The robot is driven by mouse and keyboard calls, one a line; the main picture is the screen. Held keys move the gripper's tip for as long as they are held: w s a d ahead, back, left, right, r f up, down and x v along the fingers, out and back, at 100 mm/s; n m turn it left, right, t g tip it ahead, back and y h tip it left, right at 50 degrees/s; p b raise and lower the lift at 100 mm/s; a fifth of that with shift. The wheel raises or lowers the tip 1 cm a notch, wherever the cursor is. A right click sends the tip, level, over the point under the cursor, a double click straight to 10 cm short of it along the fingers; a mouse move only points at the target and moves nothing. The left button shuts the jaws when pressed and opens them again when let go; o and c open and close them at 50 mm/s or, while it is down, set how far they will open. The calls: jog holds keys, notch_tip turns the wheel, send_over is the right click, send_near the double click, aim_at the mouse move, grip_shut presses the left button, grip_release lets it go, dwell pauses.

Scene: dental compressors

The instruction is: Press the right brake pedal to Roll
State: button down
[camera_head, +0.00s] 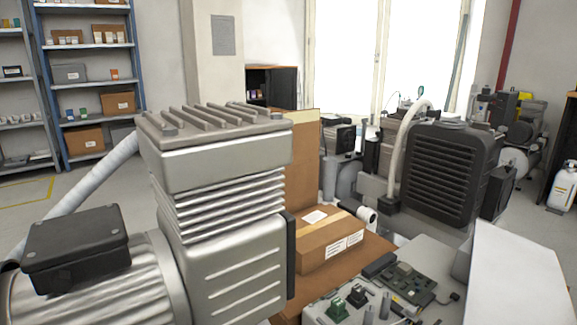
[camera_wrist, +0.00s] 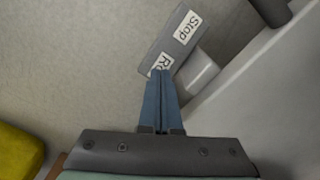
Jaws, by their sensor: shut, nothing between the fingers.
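The brake pedal (camera_wrist: 181,38) is a grey plate in the upper middle of the wrist view. It carries a white label reading "Stop" at its upper right end and a second label at its lower left end, of which only "Ro" shows. My gripper (camera_wrist: 161,72) is shut and empty, its blue fingers together. The fingertips overlap the lower label in the picture and hide part of it; I cannot tell whether they touch the pedal. A light cylindrical part (camera_wrist: 200,72) lies just right of the pedal. Neither pedal nor gripper shows in the head view.
In the wrist view, a grey panel (camera_wrist: 262,88) runs along the right, a dark cylinder (camera_wrist: 270,8) is at top right, and a yellow object (camera_wrist: 18,155) is at lower left. The head view shows a large compressor (camera_head: 215,190) close by and a cardboard box (camera_head: 328,240).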

jog(key=shift+f+b, duration=0.85)
jog(key=shift+f, duration=0.45)
dwell(0.6)
jog(key=shift+r, duration=0.1)
notch_tip(320, 180, up, 7)
jog(key=p, duration=0.8)
jog(key=shift+s, duration=0.1)
